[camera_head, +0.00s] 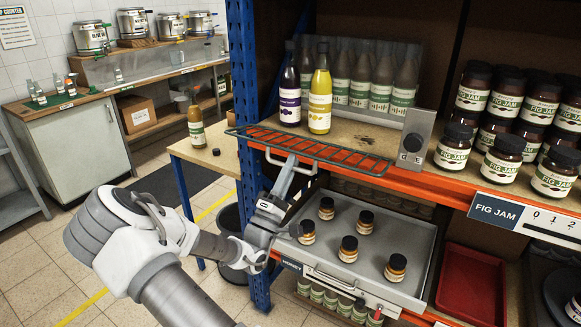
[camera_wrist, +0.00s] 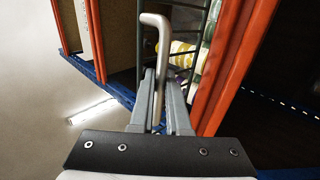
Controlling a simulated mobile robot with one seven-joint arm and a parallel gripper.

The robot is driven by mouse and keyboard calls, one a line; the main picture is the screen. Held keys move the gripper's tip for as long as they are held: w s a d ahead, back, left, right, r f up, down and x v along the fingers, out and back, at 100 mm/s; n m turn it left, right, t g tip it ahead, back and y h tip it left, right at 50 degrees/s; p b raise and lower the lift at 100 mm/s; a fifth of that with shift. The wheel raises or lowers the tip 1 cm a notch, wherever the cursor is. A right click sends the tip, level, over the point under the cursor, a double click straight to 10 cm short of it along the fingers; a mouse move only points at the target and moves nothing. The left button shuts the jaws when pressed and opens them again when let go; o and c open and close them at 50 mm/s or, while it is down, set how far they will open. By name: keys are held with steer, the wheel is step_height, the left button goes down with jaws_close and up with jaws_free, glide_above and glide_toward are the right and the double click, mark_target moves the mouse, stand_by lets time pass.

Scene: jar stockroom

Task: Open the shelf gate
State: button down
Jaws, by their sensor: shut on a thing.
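The shelf gate (camera_head: 340,157) is a dark green wire grid along the front edge of the shelf that holds two bottles. The orange shelf beam shows through its bars, and I cannot tell its exact tilt. A bent grey bar handle (camera_head: 305,173) sticks out from its front. My gripper (camera_head: 286,170) reaches up to this handle from below and is shut on it. In the wrist view the handle (camera_wrist: 155,20) rises from between the fingers of my gripper (camera_wrist: 157,85), with the gate wires (camera_wrist: 197,72) just behind to the right.
Behind the gate stand a purple-label bottle (camera_head: 290,95) and a yellow bottle (camera_head: 320,95). A dial box (camera_head: 415,138) is at the right. Below, a grey tray (camera_head: 400,295) holds several small jars. Fig jam jars (camera_head: 503,160) stand at right; a blue post (camera_head: 243,60) at left.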

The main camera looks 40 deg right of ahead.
steer(key=shift+d+f+b, duration=0.15)
steer(key=shift+f+b, duration=0.45)
steer(key=shift+f, duration=0.35)
steer(key=c, duration=0.9)
jaws_free()
steer(key=v, duration=1.7)
steer(key=shift+f, duration=0.1)
steer(key=shift+w+g, duration=0.1)
steer(key=shift+g, duration=0.2)
